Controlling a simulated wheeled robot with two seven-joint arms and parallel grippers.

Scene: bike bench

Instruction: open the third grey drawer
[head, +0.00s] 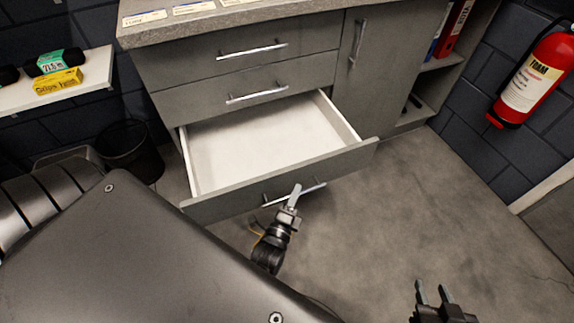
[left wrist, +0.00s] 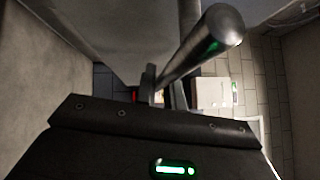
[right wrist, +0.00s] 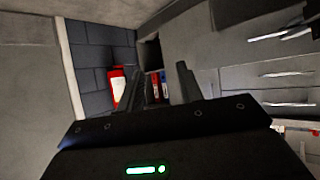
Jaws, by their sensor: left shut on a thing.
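The third grey drawer (head: 229,204), below two shut drawers, stands pulled well out, and its white inside is empty. Its silver bar handle (head: 314,187) runs across the front. My left gripper (head: 294,194) is shut on this handle. The handle (left wrist: 205,45) looms large in the left wrist view, passing between the fingers. My right gripper (head: 432,288) is open and empty, low at the right over the floor, away from the drawer. Its two spread fingers also show in the right wrist view (right wrist: 160,85).
The top drawer (head: 230,45), second drawer (head: 300,80) and cupboard door (head: 350,90) are shut. A red fire extinguisher (head: 535,75) hangs on the right wall. A dark bin (head: 130,152) stands left of the drawer. The floor (head: 450,210) at the right is clear.

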